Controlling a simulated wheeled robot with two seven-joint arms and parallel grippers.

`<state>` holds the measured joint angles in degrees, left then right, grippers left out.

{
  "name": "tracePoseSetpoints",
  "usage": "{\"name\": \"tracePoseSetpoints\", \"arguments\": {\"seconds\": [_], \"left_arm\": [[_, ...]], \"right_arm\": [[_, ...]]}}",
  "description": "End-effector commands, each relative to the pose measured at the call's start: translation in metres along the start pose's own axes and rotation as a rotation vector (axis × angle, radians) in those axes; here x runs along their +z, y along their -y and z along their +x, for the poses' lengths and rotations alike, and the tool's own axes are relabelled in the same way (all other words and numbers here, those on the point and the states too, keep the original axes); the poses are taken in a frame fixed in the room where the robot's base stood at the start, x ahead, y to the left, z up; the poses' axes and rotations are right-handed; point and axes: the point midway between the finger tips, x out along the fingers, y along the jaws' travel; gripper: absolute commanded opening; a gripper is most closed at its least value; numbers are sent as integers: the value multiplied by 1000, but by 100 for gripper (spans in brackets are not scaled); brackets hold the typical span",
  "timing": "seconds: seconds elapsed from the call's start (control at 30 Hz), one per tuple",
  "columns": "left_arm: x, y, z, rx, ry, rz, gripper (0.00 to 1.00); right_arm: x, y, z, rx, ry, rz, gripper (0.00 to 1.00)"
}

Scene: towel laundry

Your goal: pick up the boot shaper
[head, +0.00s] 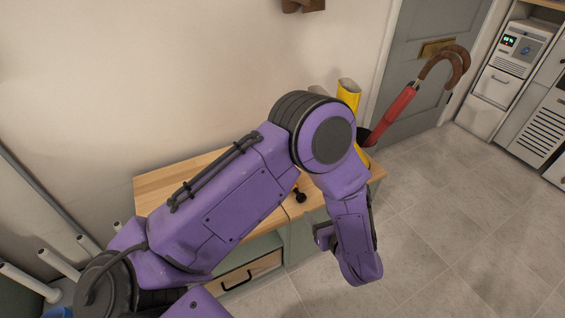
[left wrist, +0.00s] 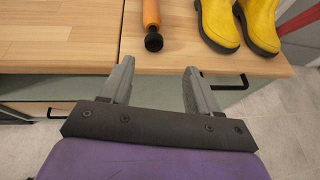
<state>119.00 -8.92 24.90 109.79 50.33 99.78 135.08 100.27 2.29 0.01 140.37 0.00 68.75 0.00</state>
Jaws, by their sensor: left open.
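The boot shaper (left wrist: 152,20) shows in the left wrist view as an orange rod with a black knob at its near end. It lies on the wooden top (left wrist: 75,40), with the knob close to the front edge. In the head view only its dark knob (head: 300,196) shows clearly below my arm, which hides the rest. My left gripper (left wrist: 157,70) is open and empty, its two grey fingers apart just in front of the wooden edge, short of the knob. Its fingers cannot be made out in the head view. My right gripper is not in view.
Yellow boots (left wrist: 238,22) stand on the wooden top right of the shaper. A red umbrella (head: 396,112) with a brown curved handle leans beside them. Drawers with black handles (head: 236,280) sit below the top. The tiled floor (head: 450,230) at right is clear.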

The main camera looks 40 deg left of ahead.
Motion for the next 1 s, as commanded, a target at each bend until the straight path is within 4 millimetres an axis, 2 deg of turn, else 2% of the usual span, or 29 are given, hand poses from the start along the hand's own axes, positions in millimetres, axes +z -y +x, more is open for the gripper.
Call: {"name": "tracePoseSetpoints", "arguments": {"seconds": [0.2, 0.37, 0.6, 0.87, 0.97, 1.0], "left_arm": [[-1, -2, 40, 6, 1, -20, 61], [-1, -4, 59, 3, 2, -17, 61], [-1, -9, 99, 3, 1, -16, 61], [0, -9, 104, 1, 0, -14, 61], [0, -9, 103, 1, 0, -14, 32], [0, -9, 103, 1, 0, -14, 19]], "right_arm": [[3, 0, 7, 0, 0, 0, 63], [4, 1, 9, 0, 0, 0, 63], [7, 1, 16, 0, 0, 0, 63], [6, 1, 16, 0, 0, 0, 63], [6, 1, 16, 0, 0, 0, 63], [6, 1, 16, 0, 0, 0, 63]]}}
